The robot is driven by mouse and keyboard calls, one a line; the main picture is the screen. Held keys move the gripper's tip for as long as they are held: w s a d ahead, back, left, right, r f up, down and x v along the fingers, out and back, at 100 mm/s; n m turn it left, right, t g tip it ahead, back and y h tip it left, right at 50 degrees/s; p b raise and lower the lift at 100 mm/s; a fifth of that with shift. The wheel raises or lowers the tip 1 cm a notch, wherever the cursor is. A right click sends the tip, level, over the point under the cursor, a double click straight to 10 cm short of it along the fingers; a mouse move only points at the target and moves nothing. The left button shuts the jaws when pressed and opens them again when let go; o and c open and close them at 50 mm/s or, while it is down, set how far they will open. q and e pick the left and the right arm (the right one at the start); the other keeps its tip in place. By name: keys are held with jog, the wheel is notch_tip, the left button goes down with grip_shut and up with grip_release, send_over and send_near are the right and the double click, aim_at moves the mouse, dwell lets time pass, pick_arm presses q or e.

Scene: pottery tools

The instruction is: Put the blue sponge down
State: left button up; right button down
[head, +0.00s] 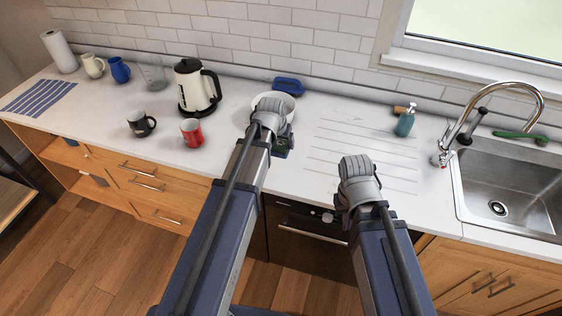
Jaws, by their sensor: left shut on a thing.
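My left gripper (283,134) is over the counter, in front of a white bowl (289,101), with its fingers mostly hidden by its own wrist. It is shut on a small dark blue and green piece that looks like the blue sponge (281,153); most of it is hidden. I cannot tell if it touches the counter. My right gripper (358,172) is over the counter's front edge, right of the left one; its fingers are hidden behind the wrist.
A blue dish-like object (288,86) lies behind the bowl. A kettle (195,88), red mug (193,132) and black mug (141,124) stand left. A teal bottle (405,122), tap (500,100) and sink (515,180) are right.

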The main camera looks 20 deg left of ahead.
aim_at(282, 166)
pick_arm(q)
jog(key=shift+f+b, duration=5.05)
jog(key=shift+f, duration=0.1)
jog(key=shift+f, duration=0.25)
jog(key=o, duration=0.6)
jog(key=shift+r, duration=0.1)
jog(key=shift+r, duration=0.1)
